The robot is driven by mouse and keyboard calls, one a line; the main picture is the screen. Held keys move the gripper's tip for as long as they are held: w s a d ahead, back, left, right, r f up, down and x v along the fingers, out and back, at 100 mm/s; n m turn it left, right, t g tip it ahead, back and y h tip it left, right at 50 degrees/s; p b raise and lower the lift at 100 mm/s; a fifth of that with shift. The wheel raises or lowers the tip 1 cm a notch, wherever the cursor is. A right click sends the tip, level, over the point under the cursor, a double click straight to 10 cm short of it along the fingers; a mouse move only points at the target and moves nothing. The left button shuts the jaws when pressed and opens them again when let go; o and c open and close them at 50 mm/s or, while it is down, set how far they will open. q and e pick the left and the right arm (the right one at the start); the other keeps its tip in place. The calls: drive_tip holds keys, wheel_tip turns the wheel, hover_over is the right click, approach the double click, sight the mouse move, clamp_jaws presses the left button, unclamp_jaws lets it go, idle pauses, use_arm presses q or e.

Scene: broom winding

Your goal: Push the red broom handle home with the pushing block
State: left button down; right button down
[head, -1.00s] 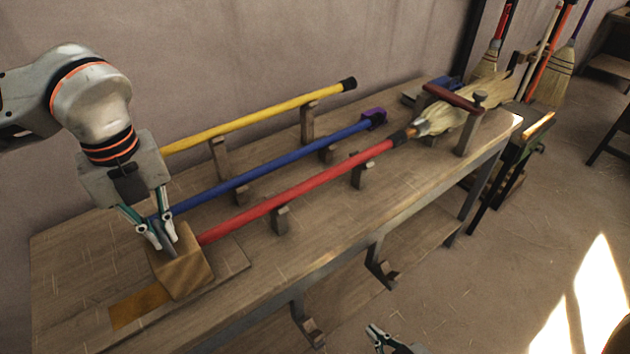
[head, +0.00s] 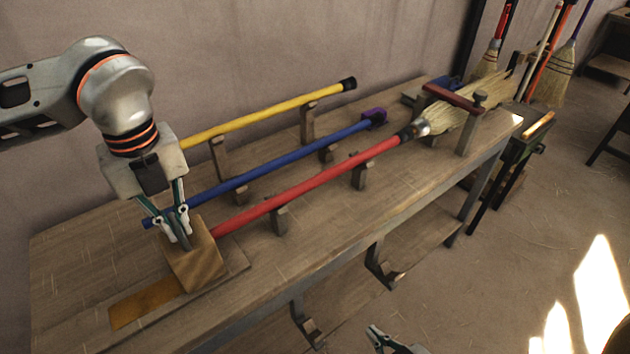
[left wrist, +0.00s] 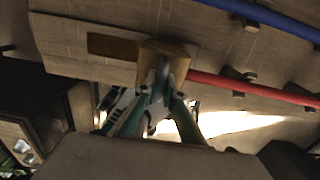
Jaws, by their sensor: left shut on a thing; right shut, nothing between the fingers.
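The red broom handle (head: 310,184) lies on low wooden rests along the bench. Its far end meets the collar of a straw broom head (head: 455,112) held under a dark red clamp bar (head: 452,97). The wooden pushing block (head: 196,262) stands at the handle's near end and appears to touch it. My left gripper (head: 180,232) is shut on the block's upright grip, which the fingers partly hide. The left wrist view also shows the block (left wrist: 163,52) against the red handle (left wrist: 255,88). My right gripper (head: 380,338) is shut and empty at the bottom edge, partly cut off.
A blue handle (head: 270,174) and a yellow handle (head: 265,113) lie on rests behind the red one. A brown strip (head: 145,303) lies in the board left of the block. Finished brooms (head: 560,62) lean at the back right. The bench front is clear.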

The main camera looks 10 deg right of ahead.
use_arm(q)
drive_tip(key=shift+w+d, duration=0.25)
drive_tip(key=shift+d, duration=0.3)
drive_tip(key=shift+w+d, duration=0.15)
drive_tip(key=shift+d, duration=0.1)
drive_tip(key=c, duration=1.5)
unclamp_jaws()
drive_tip(key=shift+w+d, duration=0.15)
drive_tip(key=shift+d, duration=0.15)
drive_tip(key=shift+a, duration=0.15)
drive_tip(key=shift+r, duration=0.1)
